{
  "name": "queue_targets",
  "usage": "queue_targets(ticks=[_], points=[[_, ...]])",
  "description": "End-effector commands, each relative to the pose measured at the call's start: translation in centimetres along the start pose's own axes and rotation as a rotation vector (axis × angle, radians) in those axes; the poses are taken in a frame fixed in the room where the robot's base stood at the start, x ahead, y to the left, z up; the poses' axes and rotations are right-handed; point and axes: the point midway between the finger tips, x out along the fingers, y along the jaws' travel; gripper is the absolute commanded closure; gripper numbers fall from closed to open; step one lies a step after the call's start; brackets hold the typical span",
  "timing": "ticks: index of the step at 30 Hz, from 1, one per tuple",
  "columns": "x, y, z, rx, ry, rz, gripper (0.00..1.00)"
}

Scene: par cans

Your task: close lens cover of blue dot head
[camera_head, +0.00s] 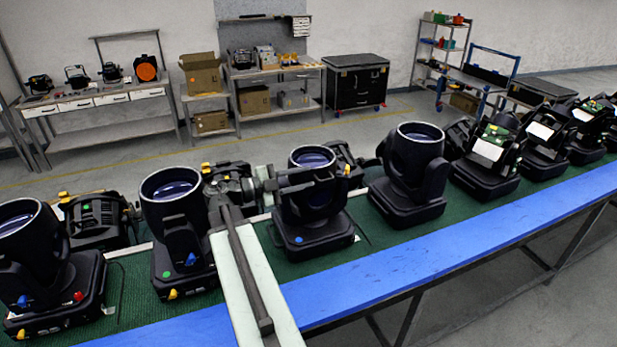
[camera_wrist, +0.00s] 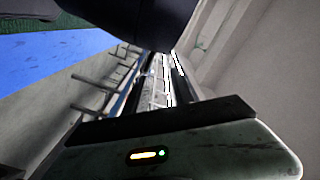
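The blue dot head (camera_head: 318,196) is a black moving head on the green mat, near the middle of the bench. A blue dot sits on its base front. Its round barrel points up and its bluish lens shows uncovered; I cannot make out its lens cover. My gripper (camera_head: 268,182) is at the left side of this head, around barrel height, with a grey bar reaching across the barrel front. Whether it touches is unclear, and its fingers are hard to make out. In the wrist view a dark rounded body (camera_wrist: 125,14) fills the top, close to the camera.
A green dot head (camera_head: 176,230) stands to the left and another upright head (camera_head: 411,180) to the right, both close. Several more heads line the bench. The blue bench edge (camera_head: 400,270) is clear in front. Shelves and a black case (camera_head: 357,82) stand far behind.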

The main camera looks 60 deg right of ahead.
Motion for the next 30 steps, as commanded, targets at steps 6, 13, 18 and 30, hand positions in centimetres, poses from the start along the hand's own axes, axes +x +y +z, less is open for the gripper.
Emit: queue_targets(ticks=[6,13,18,30], points=[[-1.8,0.0,0.0,0.000,-0.001,0.000,0.69],[-3.7,0.0,0.0,0.000,-0.001,0.000,0.69],[-5.0,0.0,0.0,0.000,-0.001,0.000,0.69],[-6.8,-0.1,0.1,0.000,-0.003,-0.002,0.69]])
